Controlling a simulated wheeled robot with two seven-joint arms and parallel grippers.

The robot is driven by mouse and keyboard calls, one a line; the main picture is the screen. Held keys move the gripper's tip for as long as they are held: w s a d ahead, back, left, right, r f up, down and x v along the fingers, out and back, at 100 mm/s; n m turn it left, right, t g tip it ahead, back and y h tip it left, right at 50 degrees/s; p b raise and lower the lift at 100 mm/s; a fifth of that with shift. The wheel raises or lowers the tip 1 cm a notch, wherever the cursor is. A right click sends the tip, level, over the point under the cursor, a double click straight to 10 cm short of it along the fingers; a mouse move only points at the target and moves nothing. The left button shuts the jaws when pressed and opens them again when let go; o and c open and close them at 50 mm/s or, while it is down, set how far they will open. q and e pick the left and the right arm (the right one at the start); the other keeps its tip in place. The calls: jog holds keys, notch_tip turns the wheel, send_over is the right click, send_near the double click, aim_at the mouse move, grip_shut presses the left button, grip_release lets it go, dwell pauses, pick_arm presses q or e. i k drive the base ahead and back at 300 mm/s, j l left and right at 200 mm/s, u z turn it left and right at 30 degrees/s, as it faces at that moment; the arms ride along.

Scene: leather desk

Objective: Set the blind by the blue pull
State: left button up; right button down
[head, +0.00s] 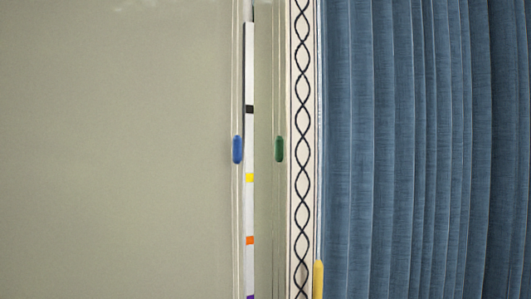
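The blue pull (237,150) hangs on a thin pale cord left of a white vertical strip (250,210). The strip carries coloured bands: black (249,109), yellow (250,178), orange (250,240) and a purple one at the bottom edge. The blue pull's height lies between the black and yellow bands. A green pull (280,149) hangs on another cord right of the strip, at about the same height. A yellow pull (319,279) shows at the lower edge, beside the blue pleated blind (400,150). Neither gripper is in view.
A patterned cream band (302,120) with a dark twisted line runs vertically between the green pull and the blue fabric. A plain grey-green wall (110,150) fills the left side, with nothing in front of it.

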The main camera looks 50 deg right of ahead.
aim_at(237, 140)
jog(key=z, duration=1.65)
